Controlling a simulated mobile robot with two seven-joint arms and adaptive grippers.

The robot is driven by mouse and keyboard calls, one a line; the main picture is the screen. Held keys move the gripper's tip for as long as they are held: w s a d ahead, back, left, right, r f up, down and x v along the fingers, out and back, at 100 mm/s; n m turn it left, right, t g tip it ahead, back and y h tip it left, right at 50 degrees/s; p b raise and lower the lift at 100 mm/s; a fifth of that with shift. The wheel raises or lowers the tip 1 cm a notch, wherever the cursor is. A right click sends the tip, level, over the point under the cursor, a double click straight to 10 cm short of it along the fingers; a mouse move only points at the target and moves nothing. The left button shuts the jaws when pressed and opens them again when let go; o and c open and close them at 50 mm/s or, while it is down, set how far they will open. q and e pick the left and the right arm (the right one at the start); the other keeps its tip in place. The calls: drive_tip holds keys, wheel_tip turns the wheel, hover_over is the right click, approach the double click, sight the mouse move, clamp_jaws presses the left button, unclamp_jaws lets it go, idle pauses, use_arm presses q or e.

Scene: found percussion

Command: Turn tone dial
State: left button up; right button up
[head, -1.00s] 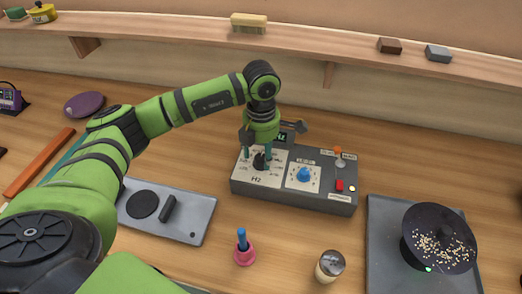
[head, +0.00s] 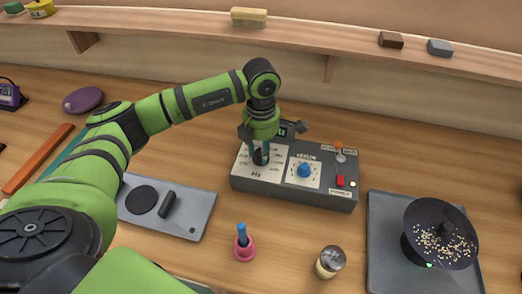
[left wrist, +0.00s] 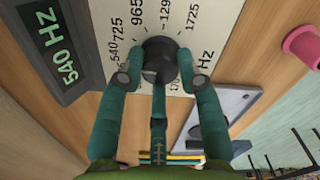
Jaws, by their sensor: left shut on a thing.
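The tone dial (left wrist: 160,58) is a black round knob on a white Hz scale plate (left wrist: 235,18), which also shows on the grey tone box (head: 335,205) in the head view. My left gripper (head: 261,158) points down from above onto the dial and mostly hides it. In the left wrist view my left gripper (left wrist: 162,78) has its teal fingers on both sides of the knob, shut on it. The display (left wrist: 70,60) beside the scale reads 540 Hz. My right gripper is not in view.
A blue knob (head: 304,170), a red button (head: 340,181) and a small lever (head: 340,156) are on the same box. A dark bowl with grains (head: 440,235) stands on a grey tray at right. A pink holder (head: 244,252) and a shaker (head: 330,262) stand in front.

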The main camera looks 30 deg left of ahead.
use_arm(q)
drive_tip(key=m+b, duration=0.1)
drive_tip(key=b, duration=0.1)
drive_tip(key=m+b, duration=0.1)
drive_tip(key=m, duration=0.1)
drive_tip(key=shift+f+b, duration=0.25)
drive_tip(key=shift+b, duration=0.15)
drive_tip(key=shift+r+m+b, duration=0.15)
drive_tip(key=shift+m+b, duration=0.7)
drive_tip(key=shift+m, duration=0.15)
drive_tip(key=o, duration=1.1)
drive_tip(key=shift+o, duration=0.2)
drive_tip(key=shift+r, duration=0.1)
drive_tip(key=shift+r, duration=0.2)
wheel_tip(320, 180, up, 12)
drive_tip(key=shift+f, duration=0.25)
